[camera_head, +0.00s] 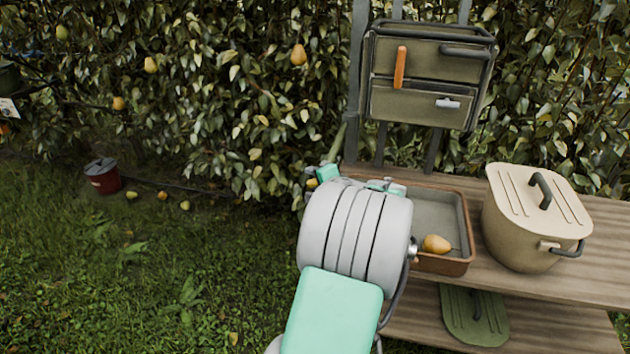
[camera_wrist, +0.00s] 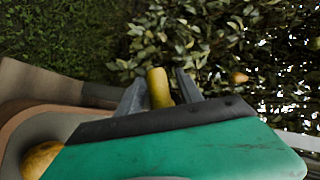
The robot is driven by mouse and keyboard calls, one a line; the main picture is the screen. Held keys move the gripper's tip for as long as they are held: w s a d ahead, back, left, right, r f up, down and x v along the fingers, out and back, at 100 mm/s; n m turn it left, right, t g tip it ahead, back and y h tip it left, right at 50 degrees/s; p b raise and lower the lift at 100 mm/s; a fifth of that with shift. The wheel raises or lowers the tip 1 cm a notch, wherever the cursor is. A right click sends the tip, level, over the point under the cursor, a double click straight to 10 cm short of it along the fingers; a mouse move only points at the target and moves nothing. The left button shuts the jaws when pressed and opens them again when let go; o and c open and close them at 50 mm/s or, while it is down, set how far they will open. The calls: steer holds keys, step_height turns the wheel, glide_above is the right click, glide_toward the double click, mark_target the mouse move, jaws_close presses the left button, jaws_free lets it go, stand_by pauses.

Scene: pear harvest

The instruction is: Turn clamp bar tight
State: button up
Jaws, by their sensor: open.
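No part is plainly marked as the clamp bar. A short, rounded yellow-green piece (camera_wrist: 159,88) stands upright between the two grey fingers of my gripper (camera_wrist: 160,84) in the wrist view; it may be the clamp bar. The fingers stand apart on either side of it, and I cannot tell whether either touches it. In the head view my grey and mint-green arm hides most of the gripper and the work spot at the tray's left end. A small yellow bit (camera_head: 311,183) shows there.
A brown-rimmed tray (camera_head: 458,267) holds a yellow pear (camera_head: 436,243) on the wooden bench (camera_head: 590,270). A beige lidded pot (camera_head: 525,235) stands to its right. A green tool panel (camera_head: 420,105) hangs behind. A red bucket (camera_head: 103,178) stands on the open grass at left.

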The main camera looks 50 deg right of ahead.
steer(key=p+v, duration=0.1)
steer(key=v, duration=0.7)
steer(key=shift+f, duration=0.1)
